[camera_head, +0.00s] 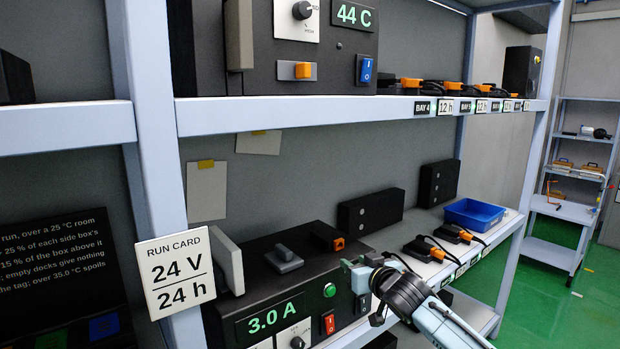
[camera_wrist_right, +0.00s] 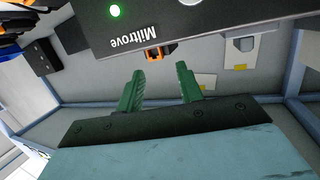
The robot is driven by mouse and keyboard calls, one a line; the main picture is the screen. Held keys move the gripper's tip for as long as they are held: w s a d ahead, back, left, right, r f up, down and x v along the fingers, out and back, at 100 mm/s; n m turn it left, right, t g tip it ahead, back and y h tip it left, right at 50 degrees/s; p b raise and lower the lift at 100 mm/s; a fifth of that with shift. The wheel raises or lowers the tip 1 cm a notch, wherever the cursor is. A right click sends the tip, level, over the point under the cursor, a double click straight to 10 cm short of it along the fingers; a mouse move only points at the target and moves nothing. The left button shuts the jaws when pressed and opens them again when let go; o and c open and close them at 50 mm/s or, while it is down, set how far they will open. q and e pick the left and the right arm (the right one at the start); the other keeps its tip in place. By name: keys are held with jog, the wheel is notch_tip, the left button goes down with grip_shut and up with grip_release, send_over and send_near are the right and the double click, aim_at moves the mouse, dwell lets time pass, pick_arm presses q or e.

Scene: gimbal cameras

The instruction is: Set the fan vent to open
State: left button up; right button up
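No label reading "fan vent" is legible. The upper box (camera_head: 335,50) has an orange slider (camera_head: 303,70) in a pale slot, a knob and a 44 C display. The lower box (camera_head: 262,285) shows 3.0 A. On its top are a grey raised handle (camera_head: 285,258) and an orange-faced black block (camera_head: 330,237). My right gripper (camera_head: 353,275) is at the lower box's right front corner. In the right wrist view the box appears inverted, and the green fingers (camera_wrist_right: 160,70) are apart with nothing between them, the orange piece (camera_wrist_right: 158,52) beyond them. My left gripper is not in view.
A shelf post with a 24 V / 24 h run card (camera_head: 176,273) stands left of the lower box. The upper shelf edge (camera_head: 300,108) runs above my right gripper. Black docks with cables (camera_head: 428,248) and a blue tray (camera_head: 474,213) are to the right.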

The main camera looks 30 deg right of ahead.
jog(key=s+a+r+t+y, duration=0.1)
jog(key=a+r+t, duration=0.1)
jog(key=r, duration=0.9)
jog(key=s+a+r+t, duration=0.2)
jog(key=r, duration=0.9)
jog(key=n+t+y+p, duration=0.2)
jog(key=n+t+y, duration=0.1)
jog(key=y, duration=0.1)
send_near(308, 71)
jog(key=p+x, duration=0.6)
jog(key=x, duration=0.2)
jog(key=shift+w+r, duration=0.15)
jog(key=shift+r, duration=0.05)
jog(key=shift+w+r+n+p, duration=0.1)
jog(key=shift+w+n+p, duration=0.25)
jog(key=shift+w, duration=0.2)
grip_shut()
